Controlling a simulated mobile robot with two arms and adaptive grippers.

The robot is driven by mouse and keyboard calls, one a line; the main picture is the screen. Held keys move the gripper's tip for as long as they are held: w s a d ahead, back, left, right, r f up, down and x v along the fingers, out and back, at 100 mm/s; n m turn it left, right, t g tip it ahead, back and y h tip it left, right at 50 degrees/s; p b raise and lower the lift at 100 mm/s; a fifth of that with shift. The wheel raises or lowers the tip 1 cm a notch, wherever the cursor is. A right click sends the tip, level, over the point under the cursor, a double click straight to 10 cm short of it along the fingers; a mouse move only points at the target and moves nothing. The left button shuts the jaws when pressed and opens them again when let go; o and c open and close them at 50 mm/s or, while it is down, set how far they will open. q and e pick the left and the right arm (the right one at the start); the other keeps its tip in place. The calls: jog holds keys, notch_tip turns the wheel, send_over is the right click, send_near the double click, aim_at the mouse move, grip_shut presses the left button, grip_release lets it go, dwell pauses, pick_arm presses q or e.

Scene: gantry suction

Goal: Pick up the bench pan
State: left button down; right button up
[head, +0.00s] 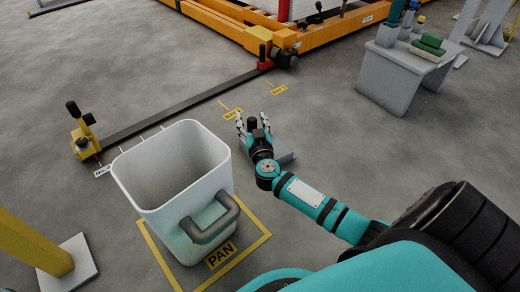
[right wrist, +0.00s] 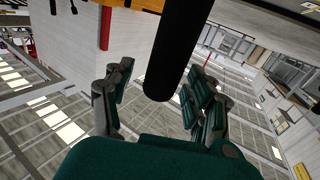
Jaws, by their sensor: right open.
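A white, open-topped bin-like pan (head: 175,170) with a thick grey handle (head: 210,222) stands on the floor at the lower left of the head view. It is inside a yellow square marked PAN. My right gripper (head: 253,122) is open, to the right of and beyond the pan, apart from it. A dark upright knob shows between its fingers. In the right wrist view a black cylinder (right wrist: 175,50) passes between the open fingers (right wrist: 157,80); I cannot tell whether they touch it. My left gripper is not in view.
A grey bench (head: 405,75) with green blocks (head: 428,44) and small containers stands at the upper right. A dark floor rail (head: 185,104) runs to a yellow post with a black knob (head: 83,130). An orange gantry frame (head: 330,38) lies beyond. A yellow column (head: 35,243) stands at left.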

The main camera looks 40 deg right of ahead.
jog(key=shift+s, duration=0.1)
grip_shut()
dwell(0.7)
jog(key=shift+r, duration=0.15)
